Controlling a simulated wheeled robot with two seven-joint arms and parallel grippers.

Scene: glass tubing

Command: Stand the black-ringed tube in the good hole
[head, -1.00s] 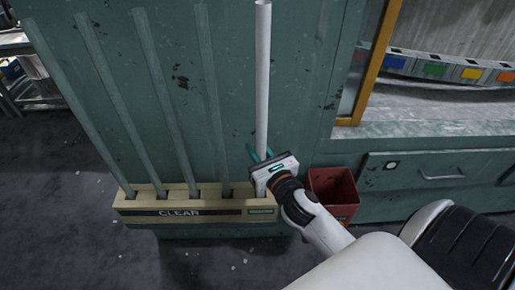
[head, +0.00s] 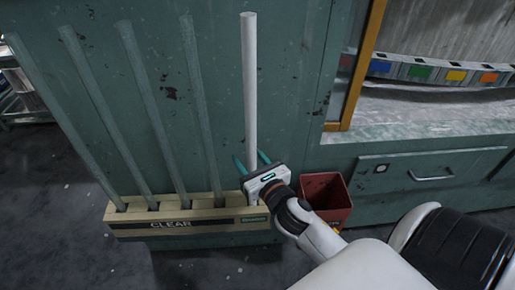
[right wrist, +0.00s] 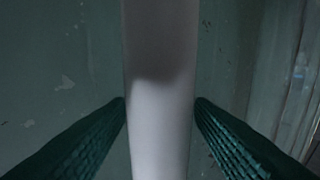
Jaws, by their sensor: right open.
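A long white tube (head: 249,80) stands nearly upright against the green cabinet, at the right end of a beige rack (head: 128,218) labelled CLEAR. My right gripper (head: 252,163) is open, with one finger on each side of the tube's lower part. In the right wrist view the white tube (right wrist: 160,125) runs between the two spread green fingers, with a gap on both sides. No black ring shows on the visible part. The tube's lower end and any hole under it are hidden behind my gripper. My left gripper is not in view.
Several greenish clear tubes (head: 154,110) lean in the rack, left of the white tube. A red bin (head: 346,207) stands just right of my right gripper. A cabinet drawer (head: 430,174) and a window ledge with coloured labels lie further right.

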